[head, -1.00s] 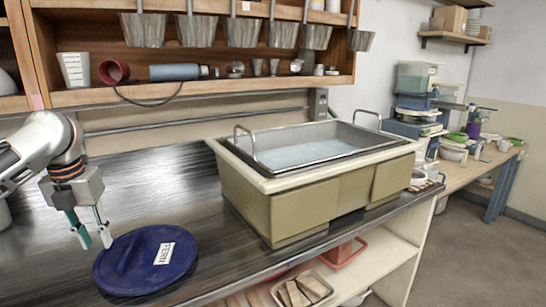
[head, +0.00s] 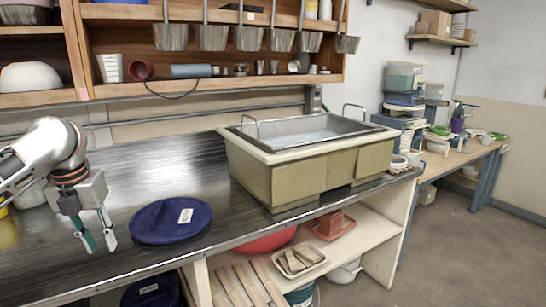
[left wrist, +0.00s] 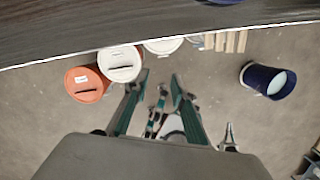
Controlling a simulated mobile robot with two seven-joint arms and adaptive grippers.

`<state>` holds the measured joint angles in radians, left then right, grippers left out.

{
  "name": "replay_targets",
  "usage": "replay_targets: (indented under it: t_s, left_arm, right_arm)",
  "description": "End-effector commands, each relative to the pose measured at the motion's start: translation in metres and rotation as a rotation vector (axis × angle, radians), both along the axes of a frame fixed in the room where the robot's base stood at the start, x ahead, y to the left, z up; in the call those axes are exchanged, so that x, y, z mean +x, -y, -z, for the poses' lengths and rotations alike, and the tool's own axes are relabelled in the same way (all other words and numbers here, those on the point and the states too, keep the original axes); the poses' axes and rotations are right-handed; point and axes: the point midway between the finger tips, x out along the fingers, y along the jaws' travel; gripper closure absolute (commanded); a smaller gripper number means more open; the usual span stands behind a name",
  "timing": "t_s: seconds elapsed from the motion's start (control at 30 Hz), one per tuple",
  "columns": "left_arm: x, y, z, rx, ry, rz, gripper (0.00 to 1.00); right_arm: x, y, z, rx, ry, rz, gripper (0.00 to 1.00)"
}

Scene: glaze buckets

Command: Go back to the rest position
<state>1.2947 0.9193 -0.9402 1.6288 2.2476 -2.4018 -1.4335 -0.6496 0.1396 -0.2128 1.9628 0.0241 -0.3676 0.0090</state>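My left gripper (head: 101,242) hangs at the left of the head view, fingers pointing down. Its two fingers are spread with nothing between them. In the left wrist view, the same gripper (left wrist: 159,77) shows two parted teal fingers over the floor. In the head view it overlaps the counter's front area, left of a round blue lid (head: 170,222) with a white label. The lid lies flat on the dark counter, apart from the gripper. My right gripper is not seen in the head view, and I cannot make it out in the left wrist view.
A large glaze basin (head: 310,168) stands on the counter (head: 140,172). Ladle buckets hang from the shelf (head: 210,88). In the left wrist view, an orange bucket (left wrist: 88,82), a white bucket (left wrist: 120,64) and a blue open bucket (left wrist: 268,80) stand below the counter edge.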

Motion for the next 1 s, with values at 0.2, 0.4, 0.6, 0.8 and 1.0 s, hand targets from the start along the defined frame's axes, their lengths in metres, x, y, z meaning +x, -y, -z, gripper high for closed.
replay_targets:
  t_s: [0.2,0.4,0.6,0.8,1.0]
  left_arm:
    - [0.005,0.047,0.066,-0.086,-0.008,-0.163,0.75]
    - [0.006,0.1,0.137,-0.211,-0.004,-0.382,0.75]
    - [-0.005,0.167,0.219,-0.404,-0.009,-0.684,0.75]
    - [-0.025,0.22,0.284,-0.618,-0.025,-1.006,0.75]
    - [-0.055,0.252,0.332,-0.834,-0.048,-1.337,0.75]
  right_arm:
    - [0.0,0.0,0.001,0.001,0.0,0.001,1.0]
    - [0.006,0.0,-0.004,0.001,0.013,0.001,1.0]
    - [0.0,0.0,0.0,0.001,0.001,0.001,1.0]
    - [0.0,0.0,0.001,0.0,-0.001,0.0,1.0]
    - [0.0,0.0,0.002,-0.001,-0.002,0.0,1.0]
